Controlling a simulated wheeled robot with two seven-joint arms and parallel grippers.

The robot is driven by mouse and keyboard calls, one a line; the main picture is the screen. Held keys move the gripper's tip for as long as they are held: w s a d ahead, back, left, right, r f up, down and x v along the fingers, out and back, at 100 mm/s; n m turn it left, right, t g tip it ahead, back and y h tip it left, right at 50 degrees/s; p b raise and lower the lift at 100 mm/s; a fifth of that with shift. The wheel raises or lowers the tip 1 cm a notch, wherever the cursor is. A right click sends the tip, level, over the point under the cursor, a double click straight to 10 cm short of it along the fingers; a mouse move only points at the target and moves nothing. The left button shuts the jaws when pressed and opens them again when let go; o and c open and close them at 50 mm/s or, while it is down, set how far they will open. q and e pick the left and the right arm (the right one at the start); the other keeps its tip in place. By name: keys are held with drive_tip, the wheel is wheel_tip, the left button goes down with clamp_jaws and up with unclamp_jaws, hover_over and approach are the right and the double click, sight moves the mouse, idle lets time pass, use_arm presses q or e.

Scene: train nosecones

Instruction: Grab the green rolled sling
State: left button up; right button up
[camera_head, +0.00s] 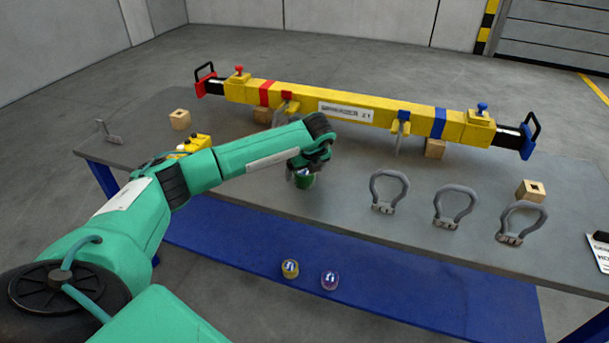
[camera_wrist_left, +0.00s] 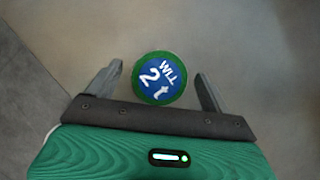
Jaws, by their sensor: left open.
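The green rolled sling (camera_head: 305,181) stands on the grey table near its front edge, below my left gripper (camera_head: 304,172). In the left wrist view the sling (camera_wrist_left: 159,78) shows from above as a green ring around a blue label with white marks. My left gripper (camera_wrist_left: 158,88) is open there, with one finger on each side of the sling and a gap to each. How far the fingers reach down beside it is hard to tell. My right gripper is not in view.
A yellow lifting beam (camera_head: 350,110) lies along the back of the table (camera_head: 340,225). Several grey shackles (camera_head: 388,190) stand to the right.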

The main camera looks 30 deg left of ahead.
use_arm(q)
drive_tip(key=shift+w+a+f, duration=0.15)
drive_tip(key=shift+f, duration=0.45)
drive_tip(key=c, duration=1.2)
drive_tip(key=shift+r, duration=0.15)
